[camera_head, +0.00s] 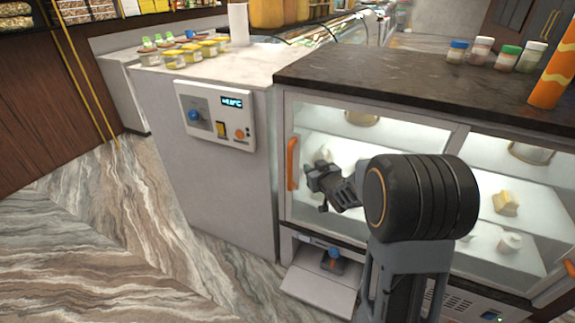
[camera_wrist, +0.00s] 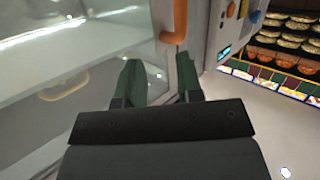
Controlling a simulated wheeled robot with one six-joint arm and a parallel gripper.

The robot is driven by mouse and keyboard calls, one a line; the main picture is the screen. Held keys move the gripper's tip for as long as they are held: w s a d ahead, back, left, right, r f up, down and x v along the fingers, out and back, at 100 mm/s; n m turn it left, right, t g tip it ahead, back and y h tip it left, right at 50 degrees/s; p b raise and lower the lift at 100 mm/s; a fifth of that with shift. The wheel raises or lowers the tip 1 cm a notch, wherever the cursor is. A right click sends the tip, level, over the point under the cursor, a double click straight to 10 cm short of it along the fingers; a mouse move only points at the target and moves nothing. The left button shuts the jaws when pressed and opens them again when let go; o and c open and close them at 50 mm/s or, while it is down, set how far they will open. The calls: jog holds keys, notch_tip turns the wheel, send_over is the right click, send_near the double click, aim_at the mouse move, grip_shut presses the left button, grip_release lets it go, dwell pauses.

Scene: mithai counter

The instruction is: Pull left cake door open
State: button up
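The left cake door (camera_head: 330,205) is a glass panel in a pale frame on the display cabinet, and it looks closed. Its orange upright handle (camera_head: 292,163) is on the door's left edge. My gripper (camera_head: 316,184) is in front of the door, a little right of the handle in the head view. In the wrist view, my gripper's two dark green fingers (camera_wrist: 158,72) are apart with nothing between them. My arm hides part of the door.
A control panel (camera_head: 217,115) is on the white counter at left. Several small jars (camera_head: 480,49) stand on the dark cabinet top (camera_head: 400,80). The marble floor (camera_head: 110,235) at left is clear.

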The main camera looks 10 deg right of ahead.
aim_at(288, 157)
jog(key=w+a+f+y, duration=0.1)
jog(key=w+a, duration=0.1)
jog(key=w, duration=0.2)
jog(key=w+a+f+n+t+y, duration=0.1)
jog(key=w+a+f, duration=0.1)
jog(key=w, duration=0.3)
jog(key=w+a+f+t+y, duration=0.1)
jog(key=w, duration=0.4)
jog(key=shift+w+a+f+y, duration=0.2)
jog(key=shift+a+f+y, duration=0.15)
jog(key=shift+a+y, duration=0.05)
grip_shut()
